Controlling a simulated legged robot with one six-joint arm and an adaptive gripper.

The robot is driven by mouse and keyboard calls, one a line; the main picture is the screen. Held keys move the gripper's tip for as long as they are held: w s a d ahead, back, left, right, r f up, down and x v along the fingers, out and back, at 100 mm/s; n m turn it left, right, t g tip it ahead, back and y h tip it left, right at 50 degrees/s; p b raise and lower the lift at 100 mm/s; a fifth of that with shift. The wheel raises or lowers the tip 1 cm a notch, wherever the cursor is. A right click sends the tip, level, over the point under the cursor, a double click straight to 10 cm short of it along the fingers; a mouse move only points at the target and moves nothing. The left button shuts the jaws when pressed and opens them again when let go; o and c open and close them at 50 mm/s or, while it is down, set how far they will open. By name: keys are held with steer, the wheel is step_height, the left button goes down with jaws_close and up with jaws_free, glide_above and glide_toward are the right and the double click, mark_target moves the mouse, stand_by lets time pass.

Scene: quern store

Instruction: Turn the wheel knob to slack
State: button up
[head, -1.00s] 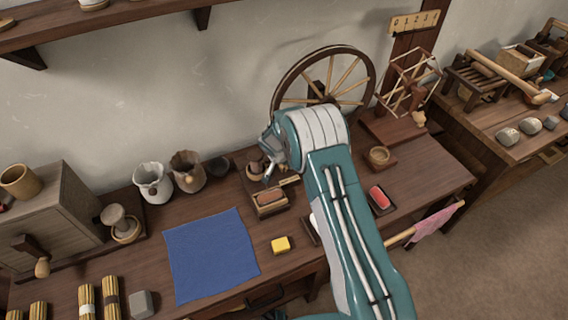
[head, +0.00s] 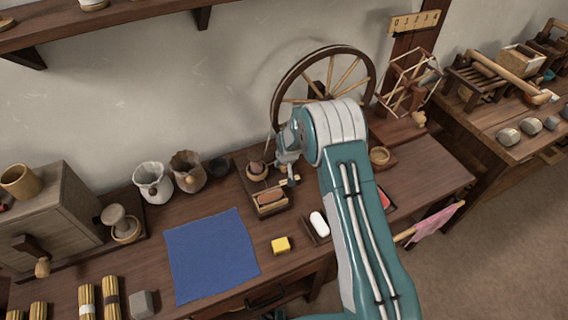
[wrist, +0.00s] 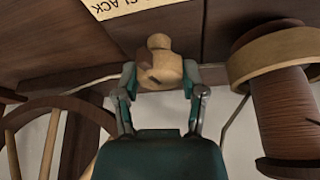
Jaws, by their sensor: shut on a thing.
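The spinning wheel (head: 281,77) stands at the back of the bench against the wall, with my arm partly in front of it. In the wrist view, my gripper (wrist: 160,80) is shut on a pale wooden knob (wrist: 158,62), one finger on each side. A cream label (wrist: 125,6) with "SLACK" lettering, partly cut off, lies just beyond the knob. In the head view, my gripper (head: 288,163) is near the wheel's base, and the knob cannot be made out there. Which way the knob points is unclear.
In the wrist view, a thread-wound bobbin (wrist: 285,105) is close on the right.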

steer(key=shift+f+n+g+y, duration=0.1)
steer(key=shift+n+g+y, duration=0.45)
steer(key=shift+n, duration=1.65)
steer(key=shift+n+y, duration=0.35)
steer(key=shift+n, duration=0.15)
steer(key=o, duration=1.2)
steer(key=shift+c, duration=0.2)
steer(key=v, duration=1.2)
steer(key=shift+f, duration=0.1)
